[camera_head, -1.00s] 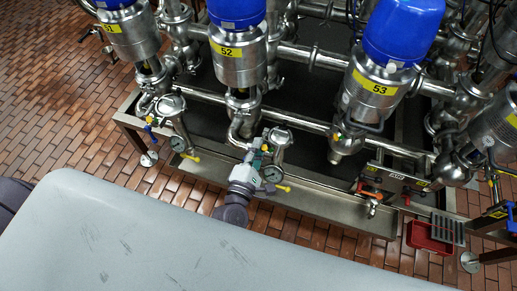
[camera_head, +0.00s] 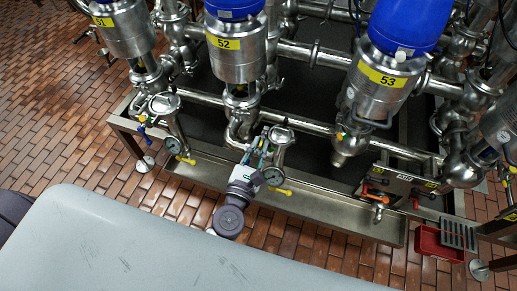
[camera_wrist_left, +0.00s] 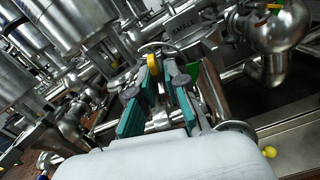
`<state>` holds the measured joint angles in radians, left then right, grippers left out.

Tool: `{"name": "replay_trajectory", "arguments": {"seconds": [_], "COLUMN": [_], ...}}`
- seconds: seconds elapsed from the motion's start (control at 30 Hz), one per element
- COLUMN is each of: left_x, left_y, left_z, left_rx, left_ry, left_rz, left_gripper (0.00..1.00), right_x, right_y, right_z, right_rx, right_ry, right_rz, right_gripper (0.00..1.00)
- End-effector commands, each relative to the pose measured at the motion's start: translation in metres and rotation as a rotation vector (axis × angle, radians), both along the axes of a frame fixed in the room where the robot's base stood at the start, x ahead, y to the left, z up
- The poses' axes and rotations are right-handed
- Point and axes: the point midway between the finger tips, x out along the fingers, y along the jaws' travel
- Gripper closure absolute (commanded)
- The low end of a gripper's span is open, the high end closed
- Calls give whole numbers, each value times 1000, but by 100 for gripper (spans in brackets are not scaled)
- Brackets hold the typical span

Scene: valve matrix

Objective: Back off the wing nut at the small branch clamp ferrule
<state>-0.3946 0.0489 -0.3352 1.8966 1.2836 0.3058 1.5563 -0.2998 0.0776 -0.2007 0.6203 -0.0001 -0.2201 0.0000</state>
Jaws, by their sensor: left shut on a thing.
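My left gripper (camera_head: 261,148) reaches the small branch at the pipe below valve 52 in the head view. In the left wrist view its two teal-padded fingers (camera_wrist_left: 160,85) are close together, shut on a small part at the clamp. That part is mostly hidden between the fingers, and I take it to be the wing nut. A curved metal ring, apparently the clamp (camera_wrist_left: 158,46), shows just beyond the fingertips, next to a yellow piece (camera_wrist_left: 152,66). A plate reading "SMALL" (camera_wrist_left: 183,28) is behind it. My right gripper is in neither view.
Another gauge (camera_head: 173,145) stands to the left. A steel drip tray (camera_head: 330,222) runs below. A red bin (camera_head: 436,243) is at the right.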

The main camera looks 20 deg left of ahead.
Motion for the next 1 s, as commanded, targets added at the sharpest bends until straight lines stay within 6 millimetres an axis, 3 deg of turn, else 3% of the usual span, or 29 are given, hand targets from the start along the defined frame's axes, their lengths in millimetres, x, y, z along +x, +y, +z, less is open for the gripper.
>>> {"name": "replay_trajectory", "arguments": {"seconds": [0.3, 0.77, 0.8, 0.9, 1.0], "left_x": [-1, -1, -1, -1, 0], "left_y": [0, 0, 0, 0, 0], "left_z": [-2, -2, -2, -2, -1], "left_rx": [-94, -106, -106, -106, -106], "left_ry": [6, 8, 8, 7, 6], "left_rz": [0, 0, 0, 0, -1], "left_gripper": [100, 100, 84, 68, 68], "right_x": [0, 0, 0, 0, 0], "right_y": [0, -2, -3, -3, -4], "right_z": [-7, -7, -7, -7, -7], "right_rx": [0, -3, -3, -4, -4], "right_ry": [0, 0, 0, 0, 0], "right_rz": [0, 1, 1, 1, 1], "right_gripper": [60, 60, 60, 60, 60]}}
